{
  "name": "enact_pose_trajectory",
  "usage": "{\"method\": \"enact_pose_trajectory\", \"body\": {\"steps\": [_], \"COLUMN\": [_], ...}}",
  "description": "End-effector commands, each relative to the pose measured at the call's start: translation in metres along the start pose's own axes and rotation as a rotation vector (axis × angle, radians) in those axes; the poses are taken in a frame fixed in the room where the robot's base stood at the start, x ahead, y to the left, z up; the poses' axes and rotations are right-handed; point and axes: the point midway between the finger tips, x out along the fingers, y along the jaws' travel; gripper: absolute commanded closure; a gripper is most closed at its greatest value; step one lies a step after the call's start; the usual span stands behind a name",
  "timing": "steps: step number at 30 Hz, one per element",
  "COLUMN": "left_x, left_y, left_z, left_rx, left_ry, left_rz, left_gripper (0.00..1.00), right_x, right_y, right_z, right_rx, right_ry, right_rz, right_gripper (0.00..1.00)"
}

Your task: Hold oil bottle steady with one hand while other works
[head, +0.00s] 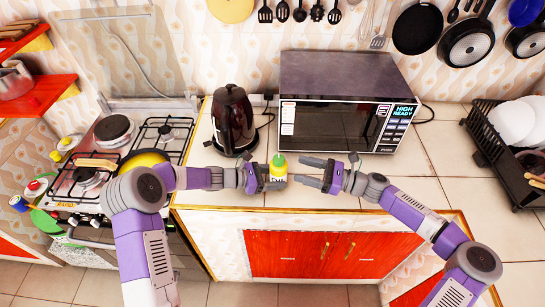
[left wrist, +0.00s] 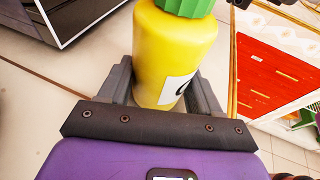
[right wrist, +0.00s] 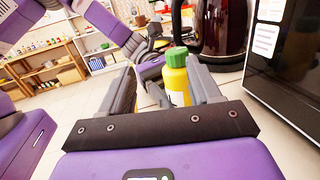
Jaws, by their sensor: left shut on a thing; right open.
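The oil bottle (head: 278,169) is yellow with a green cap and a white label. It stands upright near the front edge of the counter. My left gripper (head: 262,178) is shut on its body from the left, and the left wrist view shows the bottle (left wrist: 172,55) between the fingers (left wrist: 160,95). My right gripper (head: 312,170) is open and empty, just right of the bottle and pointing at it. In the right wrist view the bottle (right wrist: 177,80) shows between the open fingers (right wrist: 160,90), a little beyond them. The cap (right wrist: 176,55) is on.
A dark kettle (head: 233,120) stands behind the left gripper. A microwave (head: 340,100) stands behind the right gripper. A stove (head: 125,150) with a pan is at left, and a dish rack (head: 490,140) at right. Counter (head: 425,180) to the right is clear.

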Motion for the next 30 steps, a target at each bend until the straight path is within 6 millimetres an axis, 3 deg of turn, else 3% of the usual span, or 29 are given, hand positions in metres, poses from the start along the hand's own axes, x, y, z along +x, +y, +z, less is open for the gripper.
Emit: {"method": "enact_pose_trajectory", "body": {"steps": [3,10,24,30], "left_x": [0.0,0.0,0.0,0.0], "left_y": [0.0,0.0,0.0,0.0], "left_z": [-0.001,-0.001,-0.001,-0.001], "left_rx": [0.0,0.0,0.0,-0.001], "left_ry": [0.001,0.001,0.001,0.001], "left_rz": [0.0,0.0,0.0,0.0], "left_gripper": [0.68,0.68,0.68,0.68], "right_x": [-0.008,-0.003,0.084,0.104], "right_y": [-0.017,-0.025,-0.024,-0.024], "right_z": [0.0,-0.002,-0.009,-0.011], "right_rx": [-0.009,-0.012,-0.012,-0.013], "right_ry": [0.046,0.082,0.081,0.082], "right_rz": [0.003,0.01,0.01,0.008], "right_gripper": [0.37,0.37,0.37,0.37]}}
